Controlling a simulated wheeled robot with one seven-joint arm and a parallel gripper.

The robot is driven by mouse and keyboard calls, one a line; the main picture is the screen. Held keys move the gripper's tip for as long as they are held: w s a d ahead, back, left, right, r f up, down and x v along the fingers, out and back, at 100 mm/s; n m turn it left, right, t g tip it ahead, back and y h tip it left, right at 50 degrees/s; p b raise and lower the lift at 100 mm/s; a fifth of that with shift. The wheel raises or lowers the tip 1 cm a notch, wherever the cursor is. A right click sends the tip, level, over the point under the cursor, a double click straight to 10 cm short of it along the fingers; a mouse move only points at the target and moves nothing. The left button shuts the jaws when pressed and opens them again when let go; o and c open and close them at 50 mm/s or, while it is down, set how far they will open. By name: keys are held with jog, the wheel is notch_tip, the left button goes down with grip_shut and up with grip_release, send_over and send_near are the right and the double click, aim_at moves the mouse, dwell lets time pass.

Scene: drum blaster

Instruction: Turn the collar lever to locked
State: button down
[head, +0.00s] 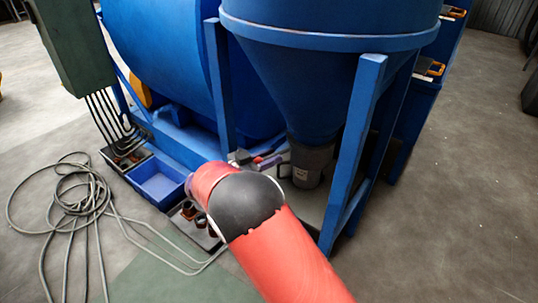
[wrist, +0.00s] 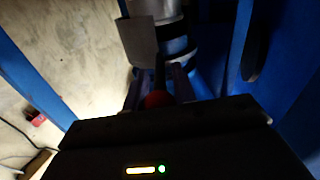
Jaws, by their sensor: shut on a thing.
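The collar (head: 310,165) is a dark grey cylinder at the bottom of the blue hopper cone (head: 310,90). In the wrist view the collar (wrist: 172,38) shows at the top centre, with grey metal and a black band. A dark lever (wrist: 160,68) comes down from it and ends in a red knob (wrist: 157,99). My gripper (wrist: 157,90) is shut on the lever at its red knob, one purple-tinted finger on each side. In the head view my gripper (head: 266,160) is beside the collar, partly hidden by my red arm. No lock marking can be read.
A blue frame post (head: 355,150) stands right of the collar and another (head: 220,85) to its left. A blue bin (head: 160,185) and a tray of small parts (head: 188,222) lie left of my arm. Coiled cable (head: 75,200) covers the left floor. The right floor is clear.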

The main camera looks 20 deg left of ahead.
jog(key=shift+w+a, duration=0.2)
jog(key=shift+m, duration=0.3)
jog(key=c, duration=1.5)
grip_release()
jog(key=shift+o, duration=0.2)
jog(key=v, duration=0.8)
jog(key=shift+w, duration=0.15)
jog(key=shift+c, duration=0.4)
